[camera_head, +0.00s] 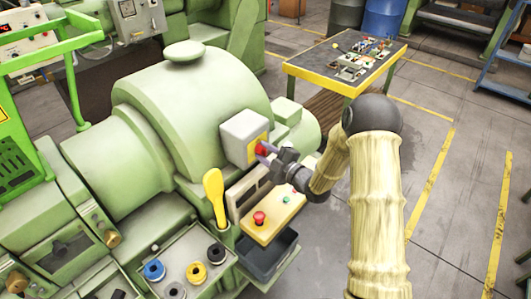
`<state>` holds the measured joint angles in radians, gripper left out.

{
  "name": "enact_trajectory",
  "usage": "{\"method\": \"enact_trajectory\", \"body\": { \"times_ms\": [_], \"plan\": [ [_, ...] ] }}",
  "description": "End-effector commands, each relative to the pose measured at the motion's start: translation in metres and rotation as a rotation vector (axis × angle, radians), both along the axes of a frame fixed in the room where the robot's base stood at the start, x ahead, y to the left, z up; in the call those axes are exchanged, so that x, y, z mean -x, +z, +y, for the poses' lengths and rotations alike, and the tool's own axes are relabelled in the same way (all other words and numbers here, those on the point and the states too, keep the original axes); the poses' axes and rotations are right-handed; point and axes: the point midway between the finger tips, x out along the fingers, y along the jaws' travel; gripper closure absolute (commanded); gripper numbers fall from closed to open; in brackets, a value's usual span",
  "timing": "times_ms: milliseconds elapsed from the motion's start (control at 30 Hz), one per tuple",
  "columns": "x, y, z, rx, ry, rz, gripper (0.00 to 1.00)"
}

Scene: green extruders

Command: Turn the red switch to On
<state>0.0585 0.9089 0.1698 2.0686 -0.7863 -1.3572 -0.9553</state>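The red switch (261,148) sits on a yellow plate on the front of a light grey box (240,133), fixed to the green machine. The fingertips overlap the switch in this view. I cannot tell whether they touch it or how far apart they are. The switch's position and any On marking are too small to read.
Below stands a yellow panel (283,212) with a red button (259,218). A yellow lever (215,196) rises left of it. A dark bin (268,258) sits underneath. A yellow-edged table (345,65) with small parts stands behind. The floor at right is open.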

Motion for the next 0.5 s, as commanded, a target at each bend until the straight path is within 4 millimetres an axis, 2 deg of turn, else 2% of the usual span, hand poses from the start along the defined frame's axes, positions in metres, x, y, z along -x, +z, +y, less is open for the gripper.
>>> {"method": "enact_trajectory", "body": {
  "times_ms": [500],
  "plan": [
    [0.0007, -0.0025, -0.0003, -0.047, 0.0, 0.064, 0.92]
  ]
}}
